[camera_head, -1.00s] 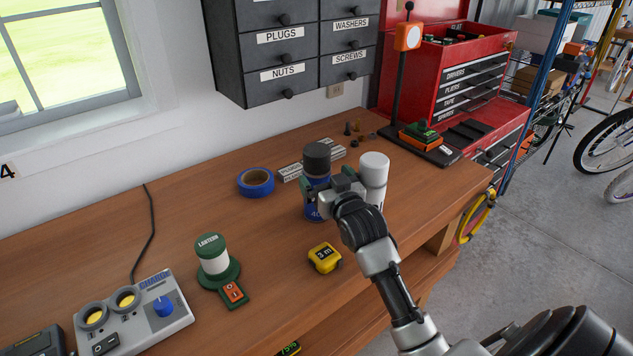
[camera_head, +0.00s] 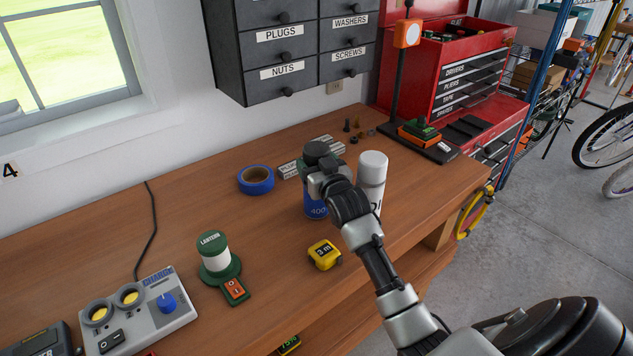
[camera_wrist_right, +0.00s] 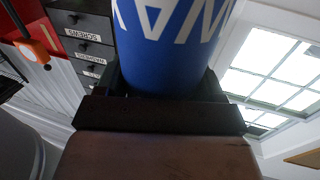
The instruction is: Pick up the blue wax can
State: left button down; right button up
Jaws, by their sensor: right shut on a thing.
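The blue wax can (camera_head: 315,208) has a dark grey cap and stands upright at the workbench, partly hidden behind my right gripper (camera_head: 322,176). In the right wrist view the blue can (camera_wrist_right: 175,50) with white letters fills the top middle, between the fingers of the gripper (camera_wrist_right: 165,92). My right gripper is shut on the can near its upper part. I cannot tell whether the can's base touches the bench. My left gripper is not in view.
A white can (camera_head: 371,178) stands close to the right of the blue can. Blue tape (camera_head: 256,180), a yellow tape measure (camera_head: 324,254) and a green lantern (camera_head: 215,254) are on the workbench (camera_head: 240,215). Drawers (camera_head: 290,50) hang on the wall behind.

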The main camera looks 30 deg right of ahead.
jog(key=c, duration=0.7)
jog(key=shift+r, duration=0.1)
jog(key=shift+c, duration=0.4)
